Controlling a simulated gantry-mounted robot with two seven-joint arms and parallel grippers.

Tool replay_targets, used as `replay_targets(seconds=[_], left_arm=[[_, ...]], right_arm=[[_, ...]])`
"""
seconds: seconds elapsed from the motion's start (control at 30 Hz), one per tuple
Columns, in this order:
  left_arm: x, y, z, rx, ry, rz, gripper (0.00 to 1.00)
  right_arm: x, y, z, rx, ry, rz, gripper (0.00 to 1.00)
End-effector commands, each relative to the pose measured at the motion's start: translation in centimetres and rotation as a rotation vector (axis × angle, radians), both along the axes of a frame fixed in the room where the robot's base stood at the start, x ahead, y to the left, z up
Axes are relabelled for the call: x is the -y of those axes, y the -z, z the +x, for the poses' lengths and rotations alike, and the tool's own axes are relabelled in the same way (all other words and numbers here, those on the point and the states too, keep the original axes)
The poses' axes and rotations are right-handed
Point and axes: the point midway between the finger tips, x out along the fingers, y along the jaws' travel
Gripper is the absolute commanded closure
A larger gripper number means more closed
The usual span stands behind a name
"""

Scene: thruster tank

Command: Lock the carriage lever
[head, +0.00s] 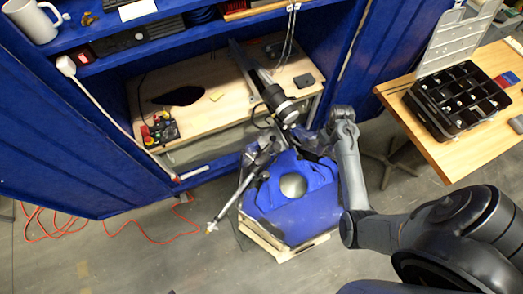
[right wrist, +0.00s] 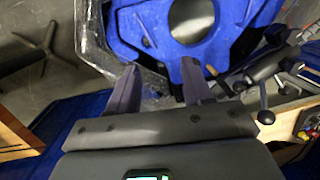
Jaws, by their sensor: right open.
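The blue tank (head: 300,212) with a round opening stands in front of the workbench; it also shows at the top of the right wrist view (right wrist: 150,28). A grey metal lever (right wrist: 265,100) with a black ball knob is at the right of the right wrist view, likely the carriage lever. My right gripper (head: 312,156) is over the tank's far edge in the head view. In the right wrist view its two fingers (right wrist: 158,80) are apart, with nothing held between them. The lever is to the right of both fingers, apart from them. My left gripper is not in view.
A black cylindrical unit (head: 280,104) on a rail stands behind the tank. A thin rod (head: 230,203) sticks out on the tank's left. The workbench (head: 215,115) holds a control box (head: 158,130). A table (head: 462,150) with an open parts case (head: 458,103) is at right.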

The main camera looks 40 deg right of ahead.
Motion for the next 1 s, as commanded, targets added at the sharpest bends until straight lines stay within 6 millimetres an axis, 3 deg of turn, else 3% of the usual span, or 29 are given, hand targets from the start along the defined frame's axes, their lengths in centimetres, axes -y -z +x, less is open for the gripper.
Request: replay_targets(seconds=[0.03, 0.1, 0.3, 0.47, 1.0], left_arm=[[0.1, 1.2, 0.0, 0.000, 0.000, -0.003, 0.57], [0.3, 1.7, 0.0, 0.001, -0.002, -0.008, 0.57], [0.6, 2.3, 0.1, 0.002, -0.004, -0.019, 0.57], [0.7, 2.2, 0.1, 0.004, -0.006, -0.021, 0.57], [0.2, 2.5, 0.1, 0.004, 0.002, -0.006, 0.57]], right_arm=[[0.2, 0.5, 1.7, 0.037, 0.032, 0.022, 0.50], [0.4, 0.0, 3.5, 0.080, 0.058, 0.037, 0.50], [0.4, -1.5, 7.1, 0.154, 0.066, 0.042, 0.50], [0.1, -0.6, 7.6, 0.161, 0.064, 0.043, 0.50], [-1.2, 7.1, 8.2, 0.160, 0.063, 0.041, 0.50]])
